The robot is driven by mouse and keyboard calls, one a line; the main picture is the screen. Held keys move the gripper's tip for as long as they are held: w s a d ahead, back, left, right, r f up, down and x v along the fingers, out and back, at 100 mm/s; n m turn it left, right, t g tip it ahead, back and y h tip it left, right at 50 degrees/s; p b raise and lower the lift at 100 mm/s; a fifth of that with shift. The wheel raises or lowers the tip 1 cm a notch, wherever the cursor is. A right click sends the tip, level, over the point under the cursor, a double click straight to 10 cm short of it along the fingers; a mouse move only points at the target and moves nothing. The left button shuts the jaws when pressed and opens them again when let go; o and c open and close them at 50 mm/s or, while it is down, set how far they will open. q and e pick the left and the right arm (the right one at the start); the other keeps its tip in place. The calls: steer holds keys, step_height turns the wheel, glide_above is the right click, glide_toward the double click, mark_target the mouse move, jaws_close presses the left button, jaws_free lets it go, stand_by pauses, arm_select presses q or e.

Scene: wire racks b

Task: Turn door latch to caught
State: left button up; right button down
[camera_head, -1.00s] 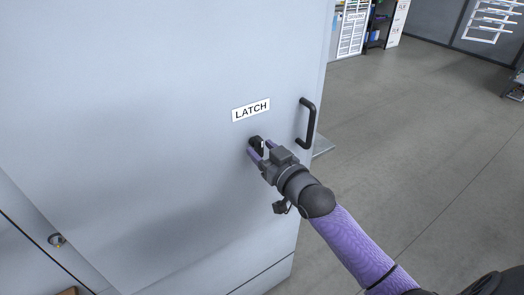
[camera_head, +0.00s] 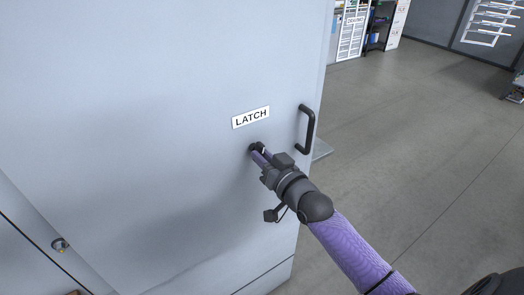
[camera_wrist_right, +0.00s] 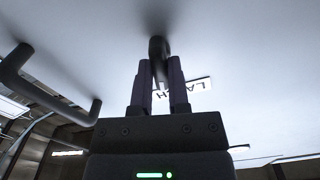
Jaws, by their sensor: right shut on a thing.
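The door is a large pale grey panel (camera_head: 150,90) with a white LATCH label (camera_head: 251,117). The label also shows upside down in the right wrist view (camera_wrist_right: 190,88). The black latch knob (camera_head: 253,147) sits on the door just below the label. In the right wrist view the knob (camera_wrist_right: 157,47) stands out from the door between my finger tips. My right gripper (camera_head: 262,154) is shut on the knob, its purple fingers on either side. The fingers partly hide the knob, and I cannot read its exact angle. My left gripper is not in view.
A black pull handle (camera_head: 309,128) is fixed near the door's right edge, close to my right gripper; it also shows in the wrist view (camera_wrist_right: 45,85). Open grey floor (camera_head: 430,140) lies to the right. Shelving (camera_head: 380,25) and a white wire rack (camera_head: 490,22) stand far back.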

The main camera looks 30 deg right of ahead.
steer(key=shift+m, duration=0.9)
